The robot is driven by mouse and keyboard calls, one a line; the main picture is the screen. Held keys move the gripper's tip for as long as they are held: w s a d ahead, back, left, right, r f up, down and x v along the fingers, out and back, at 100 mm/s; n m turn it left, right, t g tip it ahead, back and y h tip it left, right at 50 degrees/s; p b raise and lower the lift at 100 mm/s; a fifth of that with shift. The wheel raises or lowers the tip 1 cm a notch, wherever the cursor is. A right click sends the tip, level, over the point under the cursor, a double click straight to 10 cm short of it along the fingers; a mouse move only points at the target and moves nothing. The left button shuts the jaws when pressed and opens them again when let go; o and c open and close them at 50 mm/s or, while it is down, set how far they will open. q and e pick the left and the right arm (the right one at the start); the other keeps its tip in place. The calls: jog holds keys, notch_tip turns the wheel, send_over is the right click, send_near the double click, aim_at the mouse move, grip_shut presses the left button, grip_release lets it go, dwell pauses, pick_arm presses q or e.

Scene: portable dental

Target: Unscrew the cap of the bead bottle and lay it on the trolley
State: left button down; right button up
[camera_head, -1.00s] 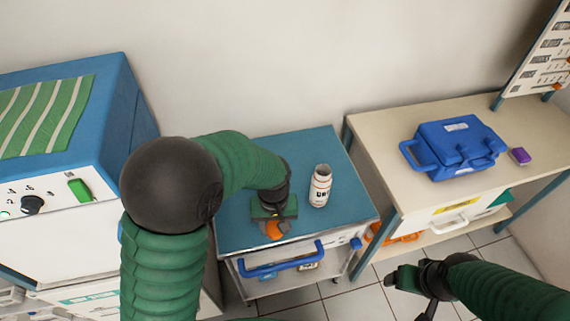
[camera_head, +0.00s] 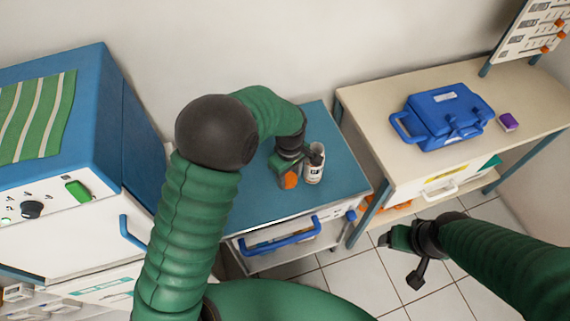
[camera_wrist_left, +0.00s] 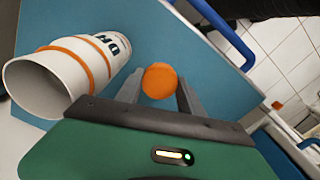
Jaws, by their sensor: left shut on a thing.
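The bead bottle (camera_head: 314,168) stands upright on the blue trolley top (camera_head: 336,148), white with dark lettering. In the left wrist view the bottle (camera_wrist_left: 62,80) shows an open, uncapped mouth and orange bands. My left gripper (camera_head: 289,178) is beside the bottle, on its left in the head view, and overlaps part of it. It is shut on the orange cap (camera_wrist_left: 160,81), which shows between both fingers in the left wrist view. Whether the cap touches the trolley top I cannot tell. My right gripper (camera_head: 388,240) is over the floor, away from the trolley; its jaw state is unclear.
A beige table (camera_head: 372,112) to the right carries a blue case (camera_head: 443,118) and a purple block (camera_head: 508,122). A blue and white cabinet (camera_head: 75,130) stands at the left. The trolley has a blue handle (camera_head: 279,244) in front. Its back part is clear.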

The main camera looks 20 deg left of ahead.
pick_arm(q)
jog(key=w+a, duration=0.2)
jog(key=w, duration=0.1)
jog(key=w+a, duration=0.1)
jog(key=w, duration=0.1)
jog(key=shift+w+a+f, duration=0.15)
jog(key=shift+f, duration=0.45)
notch_tip(320, 180, down, 3)
jog(key=shift+r, duration=0.15)
jog(key=shift+d, duration=0.3)
pick_arm(e)
jog(key=shift+a+r, duration=0.15)
jog(key=shift+r, duration=0.05)
pick_arm(q)
jog(key=c, duration=1.2)
grip_release()
jog(key=shift+f, duration=0.2)
jog(key=o, duration=0.5)
jog(key=shift+a, duration=0.2)
pick_arm(e)
jog(key=shift+a, duration=0.2)
